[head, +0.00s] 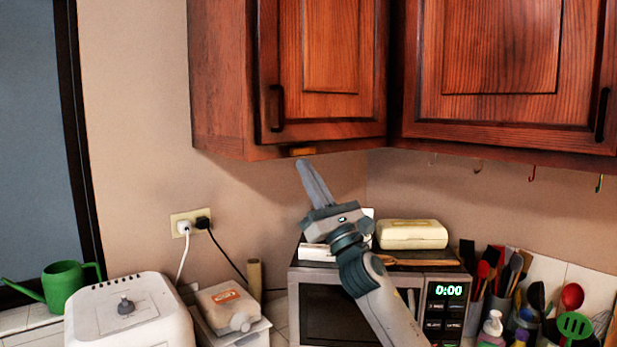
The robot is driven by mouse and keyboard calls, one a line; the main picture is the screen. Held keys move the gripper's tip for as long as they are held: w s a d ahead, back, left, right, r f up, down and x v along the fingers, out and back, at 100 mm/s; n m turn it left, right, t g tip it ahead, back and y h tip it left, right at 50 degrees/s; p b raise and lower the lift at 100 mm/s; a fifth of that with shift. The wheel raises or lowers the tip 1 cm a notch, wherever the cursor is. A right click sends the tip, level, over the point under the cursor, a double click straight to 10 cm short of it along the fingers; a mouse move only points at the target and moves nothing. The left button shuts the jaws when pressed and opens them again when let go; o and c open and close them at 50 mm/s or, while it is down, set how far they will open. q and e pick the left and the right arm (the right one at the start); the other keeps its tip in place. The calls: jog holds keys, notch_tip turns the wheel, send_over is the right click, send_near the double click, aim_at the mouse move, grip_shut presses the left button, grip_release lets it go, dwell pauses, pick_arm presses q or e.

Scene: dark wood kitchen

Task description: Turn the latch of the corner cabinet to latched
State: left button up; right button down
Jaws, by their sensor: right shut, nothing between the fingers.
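The corner cabinet (330,60) of reddish wood hangs on the wall at upper middle, its door closed with a dark vertical handle (277,108). A small orange-brown latch (302,151) sits at the cabinet's bottom edge, below the door; its turned position is too small to tell. My right gripper (303,163) points up just below the latch, with its fingers together and nothing between them. I cannot tell whether the fingertips touch the latch. My left gripper is not in view.
A microwave (340,315) with a cream box (412,234) on top stands below. A second cabinet (500,60) is at right, with hooks under it. Utensils crowd the counter at right. A white appliance (130,315) and green watering can (64,285) stand at left.

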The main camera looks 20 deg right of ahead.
jog(key=shift+w, duration=0.1)
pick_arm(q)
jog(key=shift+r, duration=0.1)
pick_arm(e)
jog(key=shift+a+r+m+h, duration=0.1)
jog(key=shift+m+h, duration=0.3)
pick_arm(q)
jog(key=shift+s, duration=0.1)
pick_arm(e)
jog(key=shift+h, duration=0.3)
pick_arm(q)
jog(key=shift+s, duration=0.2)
pick_arm(e)
jog(key=shift+a+r+m+t, duration=0.1)
jog(key=shift+m+t, duration=0.2)
jog(key=shift+m, duration=0.3)
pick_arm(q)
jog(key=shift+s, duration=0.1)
pick_arm(e)
jog(key=shift+m+h, duration=0.3)
jog(key=shift+h, duration=0.3)
